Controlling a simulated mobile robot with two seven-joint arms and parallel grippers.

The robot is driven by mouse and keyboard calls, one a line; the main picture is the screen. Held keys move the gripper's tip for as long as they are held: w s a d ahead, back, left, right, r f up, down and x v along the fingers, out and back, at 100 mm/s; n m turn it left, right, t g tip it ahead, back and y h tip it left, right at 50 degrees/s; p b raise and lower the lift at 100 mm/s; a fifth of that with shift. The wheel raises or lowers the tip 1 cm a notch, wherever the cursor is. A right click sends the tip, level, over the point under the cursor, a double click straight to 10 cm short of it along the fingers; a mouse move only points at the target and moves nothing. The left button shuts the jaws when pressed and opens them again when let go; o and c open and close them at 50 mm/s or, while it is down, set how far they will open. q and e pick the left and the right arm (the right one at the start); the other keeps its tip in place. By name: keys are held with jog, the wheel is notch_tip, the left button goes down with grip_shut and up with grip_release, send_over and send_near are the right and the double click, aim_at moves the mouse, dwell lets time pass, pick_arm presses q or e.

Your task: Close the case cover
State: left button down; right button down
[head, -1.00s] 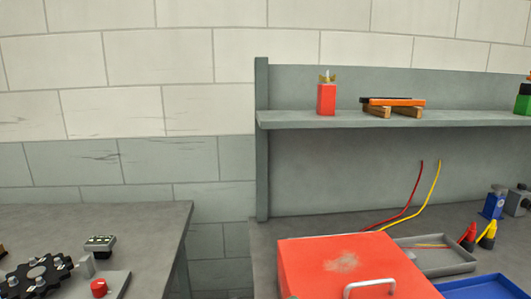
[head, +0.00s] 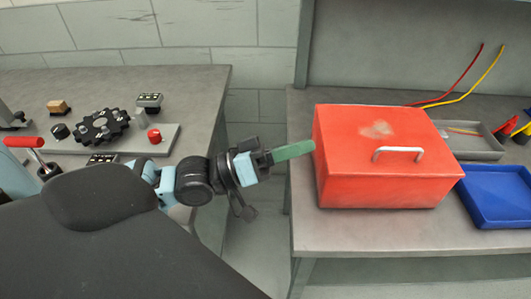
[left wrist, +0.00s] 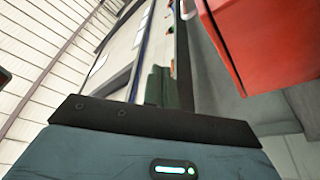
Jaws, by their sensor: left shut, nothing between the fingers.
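The red case (head: 375,180) sits on the right-hand grey bench. Its cover (head: 345,140) lies flat on top and looks shut, with a pale worn patch and a metal handle (head: 398,153) at the front right. My left gripper (head: 308,147) is shut and empty, its green fingers pointing right at the case's upper left side. The tips are very close to that side; I cannot tell if they touch. In the left wrist view the case (left wrist: 265,45) fills the upper right, and the green fingers (left wrist: 155,85) show near the middle. My right gripper is not in view.
A blue tray (head: 497,222) and a grey tray (head: 470,150) stand right of the case. Red and yellow wires lie behind it. The left bench holds a black toothed wheel (head: 102,129) and a red button (head: 154,136). A gap separates the benches.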

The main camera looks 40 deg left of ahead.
pick_arm(q)
jog(key=shift+w+a+b+v, duration=0.1)
jog(key=shift+w+b+v, duration=0.05)
jog(key=shift+v, duration=0.8)
jog(key=shift+w+a+b+v, duration=0.1)
jog(key=shift+a+b+v, duration=0.05)
jog(key=shift+v, duration=0.8)
jog(key=shift+w+a+b+v, duration=0.1)
jog(key=shift+w+b+v, duration=0.05)
jog(key=shift+v, duration=0.75)
jog(key=shift+f, duration=0.15)
